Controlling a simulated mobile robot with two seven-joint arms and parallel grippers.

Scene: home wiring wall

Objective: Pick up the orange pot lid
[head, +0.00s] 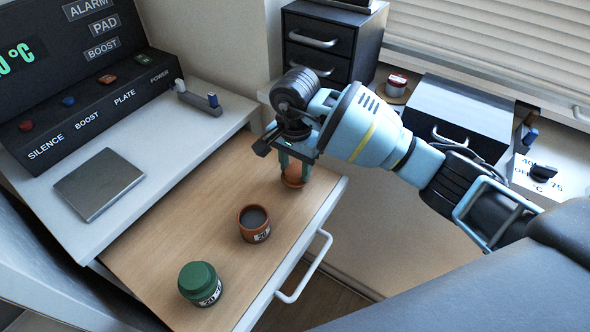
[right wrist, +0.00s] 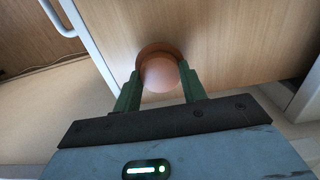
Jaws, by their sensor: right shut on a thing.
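My right gripper (head: 295,166) points down over the far right part of the wooden drawer. It is shut on the orange pot lid (head: 293,179), which sits low between the fingertips. In the right wrist view the lid (right wrist: 158,73) shows as a round orange-brown knob and rim between the green fingers (right wrist: 159,84). I cannot tell whether the lid touches the wood. An open orange pot (head: 254,223) with dark contents and a label stands nearer in the drawer. My left gripper is not in view.
A green lidded jar (head: 200,284) stands at the near end of the drawer (head: 160,240), which has a white handle (head: 308,270). A grey square plate (head: 99,184) lies on the white counter, before a dark button panel (head: 90,110). Black drawers (head: 325,45) stand behind.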

